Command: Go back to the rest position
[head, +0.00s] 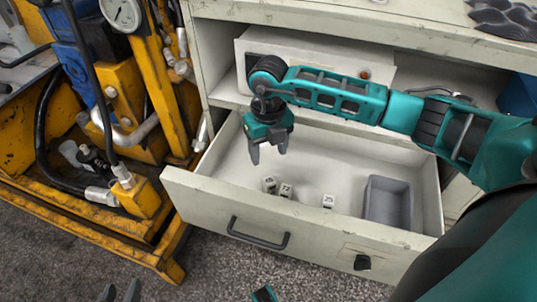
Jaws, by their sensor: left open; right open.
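My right gripper (269,158) is on the teal arm that comes in from the right. Its fingers point down over the open drawer (200,196), apart and empty, above the small pale blocks.
A grey bin (389,203) stands in the drawer's right part. The drawer front has a dark handle (258,234). The cabinet top (400,20) overhangs behind my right arm. A yellow machine (130,85) with hoses and a gauge stands at left. Dark floor lies in front.

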